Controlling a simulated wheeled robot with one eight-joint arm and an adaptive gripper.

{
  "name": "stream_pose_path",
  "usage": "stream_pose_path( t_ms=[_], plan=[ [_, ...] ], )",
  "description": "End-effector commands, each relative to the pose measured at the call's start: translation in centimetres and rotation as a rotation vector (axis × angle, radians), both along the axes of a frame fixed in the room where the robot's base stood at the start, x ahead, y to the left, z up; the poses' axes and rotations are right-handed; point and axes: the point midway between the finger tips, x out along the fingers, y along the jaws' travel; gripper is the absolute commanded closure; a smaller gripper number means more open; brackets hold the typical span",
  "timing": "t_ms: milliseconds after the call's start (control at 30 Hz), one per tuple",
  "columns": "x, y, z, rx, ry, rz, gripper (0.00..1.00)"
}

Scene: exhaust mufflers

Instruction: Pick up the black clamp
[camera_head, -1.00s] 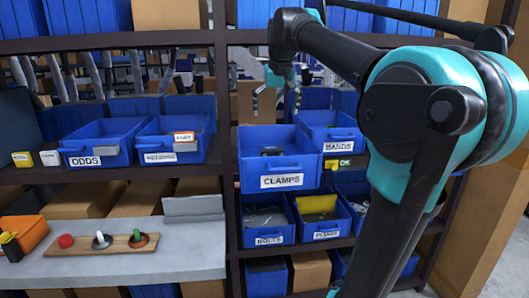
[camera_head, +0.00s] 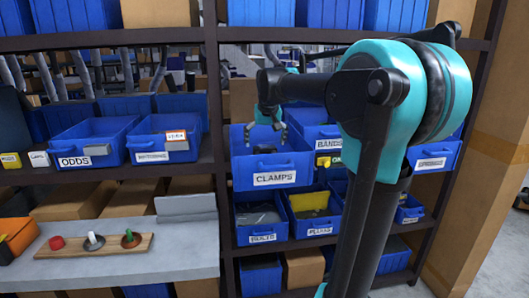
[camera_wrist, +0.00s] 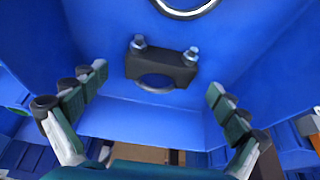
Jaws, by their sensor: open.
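The black clamp (camera_wrist: 161,66) lies in the blue bin labelled CLAMPS, with two silver bolts and a curved metal strap showing in the wrist view. In the head view the clamp (camera_head: 264,149) is a small dark shape inside the CLAMPS bin (camera_head: 274,179). My gripper (camera_head: 265,131) is open and empty above that bin, pointing down. In the wrist view its fingers (camera_wrist: 163,100) are spread to the left and right, with the clamp beyond and between them, apart from both. A silver ring (camera_wrist: 186,12) is partly seen at the top of the wrist view.
A bin labelled BANDS (camera_head: 328,144) stands just right of the CLAMPS bin, partly behind my arm. Bins labelled BOLTS (camera_head: 262,236) and PLUGS (camera_head: 319,229) are below. A dark shelf post (camera_head: 217,130) stands beside the CLAMPS bin.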

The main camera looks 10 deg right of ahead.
Motion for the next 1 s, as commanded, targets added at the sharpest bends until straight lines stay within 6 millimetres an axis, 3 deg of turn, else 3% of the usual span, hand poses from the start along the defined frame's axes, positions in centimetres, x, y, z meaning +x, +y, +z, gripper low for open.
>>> stream_pose_path(
  t_ms=[167,433,900,1000],
  plan=[
    [0.7,0.0,-1.6,0.0,0.0,0.0,0.02],
    [0.8,0.0,-1.8,0.0,0.0,0.0,0.03],
    [0.8,0.0,-1.8,0.0,0.0,0.0,0.61],
    [0.8,0.0,-1.8,0.0,0.0,0.0,0.62]
  ],
)
